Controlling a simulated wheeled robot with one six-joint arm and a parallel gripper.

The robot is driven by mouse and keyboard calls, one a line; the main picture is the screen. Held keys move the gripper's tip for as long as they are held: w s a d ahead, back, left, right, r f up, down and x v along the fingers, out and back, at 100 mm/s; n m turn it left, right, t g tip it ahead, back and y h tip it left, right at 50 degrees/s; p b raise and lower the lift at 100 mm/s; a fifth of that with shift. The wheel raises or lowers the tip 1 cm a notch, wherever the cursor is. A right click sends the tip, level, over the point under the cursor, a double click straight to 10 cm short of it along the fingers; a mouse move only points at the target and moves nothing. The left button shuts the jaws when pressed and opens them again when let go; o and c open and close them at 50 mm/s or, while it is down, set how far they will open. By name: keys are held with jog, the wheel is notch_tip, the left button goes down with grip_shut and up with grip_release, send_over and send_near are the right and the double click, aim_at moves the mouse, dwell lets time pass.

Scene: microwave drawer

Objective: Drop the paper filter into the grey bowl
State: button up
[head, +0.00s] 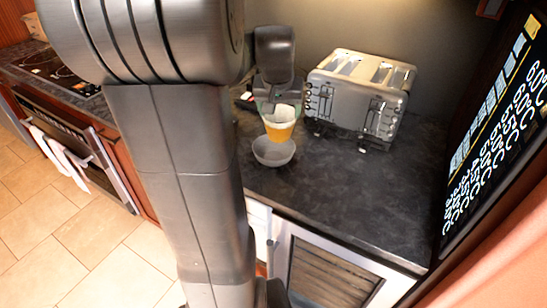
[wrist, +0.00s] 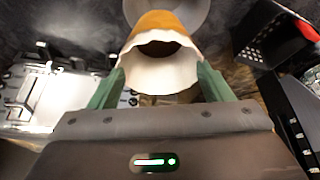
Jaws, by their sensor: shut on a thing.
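The paper filter (head: 280,128) is a cup-like piece, white at its ragged rim and orange below. My gripper (head: 279,107) is shut on it, and in the wrist view green fingers flank the white rim of the filter (wrist: 158,73). The grey bowl (head: 273,153) stands on the dark counter just below the filter in the head view. In the wrist view part of the bowl (wrist: 203,14) shows behind the filter's orange end at the top edge. The filter appears to be above the bowl, and the exact gap is hard to tell.
A silver toaster (head: 360,95) stands right of the bowl, close to my gripper; it also shows at left in the wrist view (wrist: 40,95). The dark counter (head: 340,195) is clear in front. A dark screen (head: 500,110) rises at the right.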

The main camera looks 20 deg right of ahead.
jog(key=shift+f, duration=0.1)
jog(key=o, duration=1.3)
jog(key=v, duration=1.4)
